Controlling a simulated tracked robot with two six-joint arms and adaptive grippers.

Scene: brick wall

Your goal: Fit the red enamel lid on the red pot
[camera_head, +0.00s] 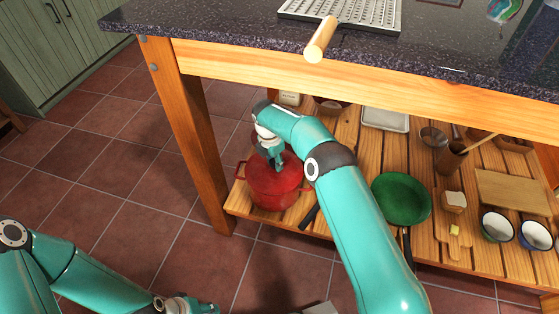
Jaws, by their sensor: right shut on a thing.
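The red pot (270,198) stands upright at the left end of the slatted lower shelf, its handles showing at the sides. The red enamel lid (292,170) is at the top of the pot. I cannot tell whether it is seated or held just above the rim. My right gripper (274,163) points down over the middle of the lid and is shut on it; the arm hides the knob. My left gripper (195,306) is low at the bottom edge, away from the pot, its fingers too unclear to judge.
The dark countertop (210,22) overhangs the shelf, with a wooden rolling-pin-like handle (321,40) jutting over its edge. A wooden leg (190,120) stands left of the pot. A green pan (401,198) and two bowls (496,226) sit to the right. The tiled floor at left is clear.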

